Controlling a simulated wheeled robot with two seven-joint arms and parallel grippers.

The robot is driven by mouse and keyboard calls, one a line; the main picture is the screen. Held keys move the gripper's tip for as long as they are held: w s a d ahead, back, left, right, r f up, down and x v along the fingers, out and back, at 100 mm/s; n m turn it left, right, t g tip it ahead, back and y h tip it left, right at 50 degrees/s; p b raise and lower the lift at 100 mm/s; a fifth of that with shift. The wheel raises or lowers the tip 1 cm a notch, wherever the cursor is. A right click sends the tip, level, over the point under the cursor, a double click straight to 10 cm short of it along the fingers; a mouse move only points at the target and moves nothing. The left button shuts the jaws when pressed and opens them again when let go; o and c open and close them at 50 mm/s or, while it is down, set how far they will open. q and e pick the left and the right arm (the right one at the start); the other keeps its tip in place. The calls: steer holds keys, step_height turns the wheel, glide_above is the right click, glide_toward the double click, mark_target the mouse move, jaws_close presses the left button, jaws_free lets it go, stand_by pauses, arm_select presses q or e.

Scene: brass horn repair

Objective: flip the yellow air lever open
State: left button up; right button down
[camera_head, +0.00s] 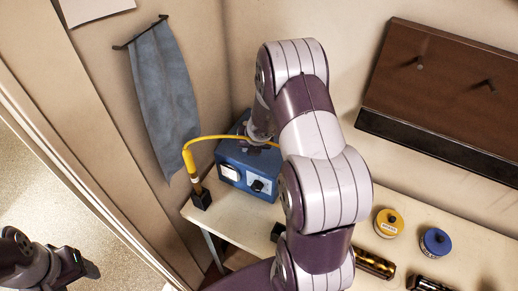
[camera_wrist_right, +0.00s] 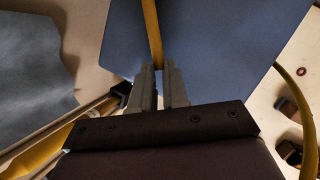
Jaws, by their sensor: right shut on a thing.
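The blue box (camera_head: 246,166) with a gauge and knob stands on the bench. In the right wrist view its blue face (camera_wrist_right: 225,50) fills the middle. A narrow yellow piece (camera_wrist_right: 153,30), which looks like the yellow lever, runs up from between my right fingertips. My right gripper (camera_wrist_right: 160,72) is shut on its lower end. In the head view my right arm reaches over to the box, and the lever cannot be made out there. My left gripper (camera_head: 90,268) is low at the left, away from the bench; its jaw gap is unclear.
A yellow hose (camera_head: 225,138) arcs from a yellow-handled torch (camera_head: 188,160) in a black holder to the box. A grey cloth (camera_head: 165,95) hangs on the wall. Yellow (camera_head: 389,223) and blue (camera_head: 436,242) tins stand on the bench at right. A brown board (camera_head: 440,90) is on the wall.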

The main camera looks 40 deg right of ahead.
steer(key=shift+w+a+f+m+h+b, duration=0.1)
steer(key=shift+w+a+m+h+b, duration=0.2)
steer(key=shift+a+m, duration=0.25)
steer(key=shift+w+a+f+m+h+b, duration=0.15)
steer(key=shift+w+a+m, duration=0.25)
steer(key=shift+m, duration=0.25)
steer(key=shift+w+a+r+m+g+h, duration=0.25)
steer(key=shift+w+a+m+h, duration=0.2)
steer(key=shift+w+a+m, duration=0.4)
steer(key=shift+s+d+m, duration=0.1)
steer(key=shift+s+m, duration=0.05)
steer(key=shift+m, duration=0.1)
steer(key=c, duration=1.1)
jaws_free()
steer(key=p+v, duration=0.4)
steer(key=v, duration=0.8)
steer(key=shift+r, duration=0.3)
